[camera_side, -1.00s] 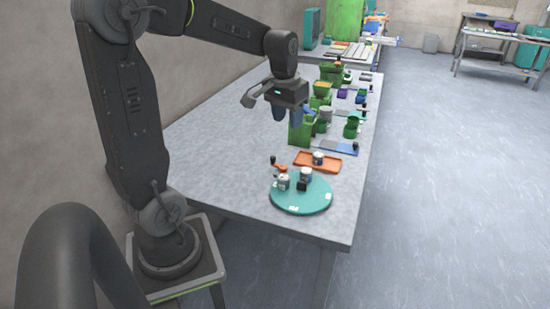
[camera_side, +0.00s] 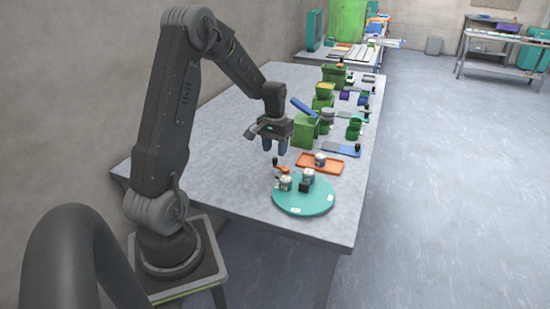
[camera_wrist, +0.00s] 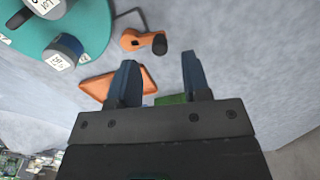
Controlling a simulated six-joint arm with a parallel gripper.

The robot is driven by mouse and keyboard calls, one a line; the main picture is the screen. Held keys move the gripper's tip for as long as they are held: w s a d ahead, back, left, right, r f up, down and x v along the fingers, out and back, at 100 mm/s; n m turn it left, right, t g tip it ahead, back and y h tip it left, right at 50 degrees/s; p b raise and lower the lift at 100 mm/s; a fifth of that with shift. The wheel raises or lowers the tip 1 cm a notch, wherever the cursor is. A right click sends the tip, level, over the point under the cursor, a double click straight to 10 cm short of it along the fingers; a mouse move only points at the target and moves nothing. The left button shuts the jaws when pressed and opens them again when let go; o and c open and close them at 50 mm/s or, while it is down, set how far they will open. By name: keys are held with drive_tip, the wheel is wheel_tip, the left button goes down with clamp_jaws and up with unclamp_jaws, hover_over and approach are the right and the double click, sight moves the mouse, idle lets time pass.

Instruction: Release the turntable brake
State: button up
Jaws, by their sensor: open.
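The teal turntable (camera_side: 290,204) lies at the near end of the bench, with a few labelled jars on it. It also shows at the upper left in the wrist view (camera_wrist: 92,30). Beside its edge is an orange brake lever (camera_side: 281,170) with a black knob. In the wrist view the lever (camera_wrist: 132,39) lies just off the disc, its knob (camera_wrist: 159,44) to the right. My gripper (camera_side: 274,147) is open and empty, above the bench and behind the lever. In the wrist view its blue fingers (camera_wrist: 160,75) stand apart, with the lever beyond the tips.
An orange tray (camera_side: 335,170) with a jar on it lies behind the turntable. A green box (camera_side: 306,132) stands just right of my gripper, with a blue bar (camera_side: 302,107) at its top. Several containers line the bench's right side. The left side of the bench is clear.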

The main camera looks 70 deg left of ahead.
sight(275, 158)
drive_tip(key=shift+f, duration=1.95)
drive_tip(key=shift+c, duration=0.2)
clamp_jaws()
